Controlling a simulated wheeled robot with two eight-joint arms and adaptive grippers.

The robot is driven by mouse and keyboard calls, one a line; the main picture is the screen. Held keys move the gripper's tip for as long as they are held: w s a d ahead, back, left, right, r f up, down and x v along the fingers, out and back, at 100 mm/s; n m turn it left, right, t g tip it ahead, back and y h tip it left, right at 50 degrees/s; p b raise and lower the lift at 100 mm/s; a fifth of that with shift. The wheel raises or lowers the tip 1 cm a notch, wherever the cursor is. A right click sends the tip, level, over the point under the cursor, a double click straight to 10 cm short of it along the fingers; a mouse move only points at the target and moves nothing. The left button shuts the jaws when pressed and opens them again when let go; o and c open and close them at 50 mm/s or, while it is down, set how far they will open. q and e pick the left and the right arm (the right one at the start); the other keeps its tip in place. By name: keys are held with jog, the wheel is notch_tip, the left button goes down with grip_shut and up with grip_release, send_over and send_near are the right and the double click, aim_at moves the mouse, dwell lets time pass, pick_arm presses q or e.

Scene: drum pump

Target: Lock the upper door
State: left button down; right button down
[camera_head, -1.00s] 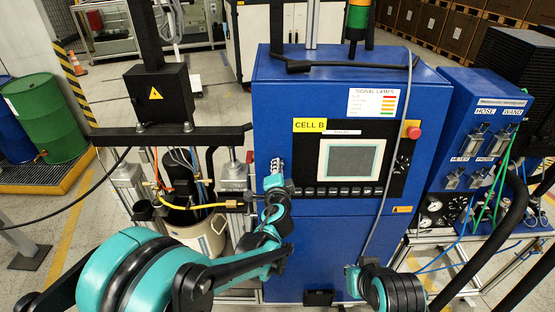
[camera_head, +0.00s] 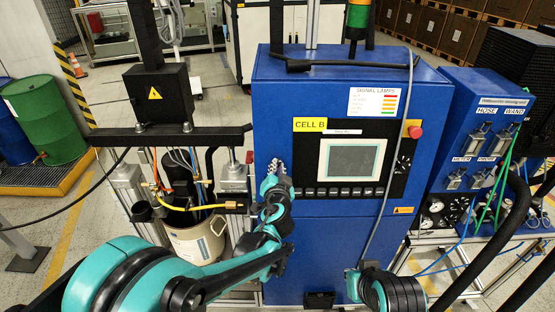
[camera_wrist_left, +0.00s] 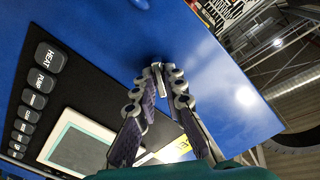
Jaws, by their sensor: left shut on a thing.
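The upper door (camera_head: 312,98) is the blue front of the cabinet, with a black panel around a screen (camera_head: 352,160); it looks closed. My left gripper (camera_head: 278,166) is at the left edge of that panel, left of the screen. In the left wrist view the fingers (camera_wrist_left: 158,72) converge at their tips against the blue door face (camera_wrist_left: 110,35). They are shut on a small part at the door, probably its lock or handle; the fingers hide most of it, so its turn cannot be told. My right gripper cannot be made out; only part of that arm shows low right.
A grey cable (camera_head: 392,150) hangs down the cabinet front. A red button (camera_head: 414,132) is at the right edge. A hose and wand panel (camera_head: 482,140) stands to the right, a white bucket (camera_head: 200,240) to the left.

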pick_arm(q)
jog(key=shift+n, duration=0.6)
jog(key=shift+n+b, duration=0.35)
jog(key=shift+n, duration=2.75)
jog(key=c, duration=1.4)
grip_release()
jog(key=shift+c, duration=0.2)
jog(key=shift+s, duration=0.1)
